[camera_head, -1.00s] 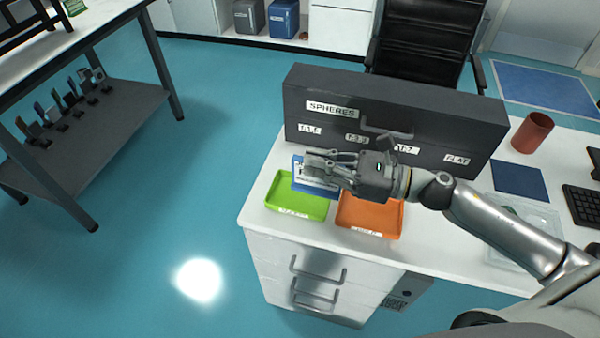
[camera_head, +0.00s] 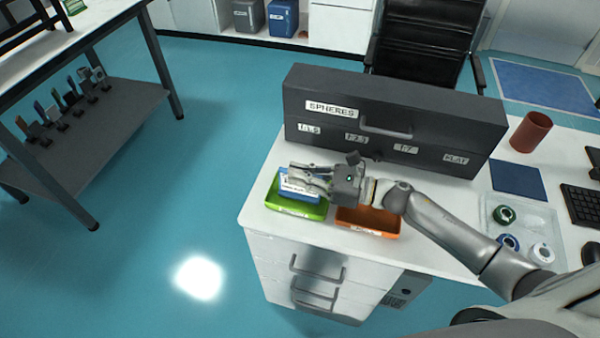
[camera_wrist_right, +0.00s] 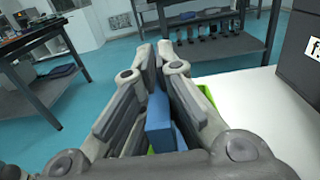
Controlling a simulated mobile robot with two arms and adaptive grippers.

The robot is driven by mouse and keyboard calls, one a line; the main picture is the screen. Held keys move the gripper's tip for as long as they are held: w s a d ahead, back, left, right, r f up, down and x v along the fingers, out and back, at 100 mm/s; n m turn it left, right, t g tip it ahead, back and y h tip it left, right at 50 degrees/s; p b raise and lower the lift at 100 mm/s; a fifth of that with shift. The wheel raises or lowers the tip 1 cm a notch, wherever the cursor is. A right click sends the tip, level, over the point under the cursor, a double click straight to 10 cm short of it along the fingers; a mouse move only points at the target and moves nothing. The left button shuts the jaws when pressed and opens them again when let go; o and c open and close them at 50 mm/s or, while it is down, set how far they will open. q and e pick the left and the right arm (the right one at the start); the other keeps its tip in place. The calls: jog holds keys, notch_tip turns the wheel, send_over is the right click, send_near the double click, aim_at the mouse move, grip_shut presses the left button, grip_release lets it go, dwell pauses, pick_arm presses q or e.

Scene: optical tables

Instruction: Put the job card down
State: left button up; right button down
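The blue job card (camera_head: 299,188) with a white label band is at the green tray (camera_head: 316,211), tilted over its inside. I cannot tell whether its lower edge touches the tray floor. My right gripper (camera_head: 293,176) is over the tray with its fingers around the card. In the right wrist view my right gripper (camera_wrist_right: 157,62) has its fingers closed in on both sides of the blue card (camera_wrist_right: 160,122), seen nearly edge-on. The fingers hide part of the card. My left gripper is not in view.
An orange tray (camera_head: 368,221) stands right of the green one, under my right arm. The dark SPHERES case (camera_head: 390,100) stands behind. A clear tray with several rings (camera_head: 505,214), a red-brown cup (camera_head: 531,132) and a keyboard (camera_head: 580,205) are at right. The white table's (camera_head: 257,212) left corner is bare.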

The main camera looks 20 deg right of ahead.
jog(key=c, duration=2.1)
grip_release()
jog(key=shift+f, duration=0.15)
jog(key=o, duration=0.5)
jog(key=shift+c, duration=0.2)
jog(key=shift+r, duration=0.25)
jog(key=b+v, duration=0.2)
jog(key=v, duration=0.9)
jog(key=shift+s+f+b, duration=0.1)
jog(key=shift+f+b, duration=0.05)
jog(key=shift+b, duration=0.15)
jog(key=shift+s+d, duration=0.25)
jog(key=shift+d, duration=0.15)
